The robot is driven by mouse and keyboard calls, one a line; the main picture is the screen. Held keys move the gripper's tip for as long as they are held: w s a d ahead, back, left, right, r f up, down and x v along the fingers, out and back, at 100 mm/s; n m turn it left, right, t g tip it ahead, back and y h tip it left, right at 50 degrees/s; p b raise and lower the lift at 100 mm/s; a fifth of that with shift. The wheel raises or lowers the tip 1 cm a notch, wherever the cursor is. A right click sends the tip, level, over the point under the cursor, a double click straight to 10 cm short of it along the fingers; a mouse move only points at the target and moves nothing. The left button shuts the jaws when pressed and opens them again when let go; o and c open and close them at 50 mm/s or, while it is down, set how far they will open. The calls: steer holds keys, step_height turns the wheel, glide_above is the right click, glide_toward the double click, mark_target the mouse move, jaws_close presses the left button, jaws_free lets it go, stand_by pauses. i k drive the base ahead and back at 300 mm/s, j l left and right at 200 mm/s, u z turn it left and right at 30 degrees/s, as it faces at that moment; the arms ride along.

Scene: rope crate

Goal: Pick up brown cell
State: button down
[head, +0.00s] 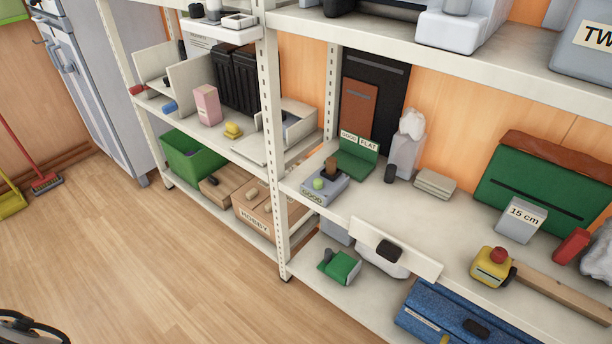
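The brown cell (331,165) is a small upright brown cylinder on the middle shelf of the right-hand rack. It stands at the back of a grey holder (338,188) with a label reading GOOD. A short green cylinder (318,184) stands in the same holder, just in front and to the left of it. A dark grey cylinder (390,173) stands apart on the shelf to the right. My gripper does not show in this view.
A green box (358,160) labelled GOOD and FLAT is right behind the holder. A white rack upright (271,130) stands to the left. A white bag-topped box (406,155) and stacked tiles (435,184) are to the right.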

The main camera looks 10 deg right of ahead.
mark_target(331, 162)
steer(key=i+j+z, duration=0.1)
steer(key=j+z, duration=0.65)
steer(key=j, duration=0.25)
steer(key=k+j+z, duration=0.1)
steer(key=j+z, duration=0.3)
steer(key=j, duration=0.15)
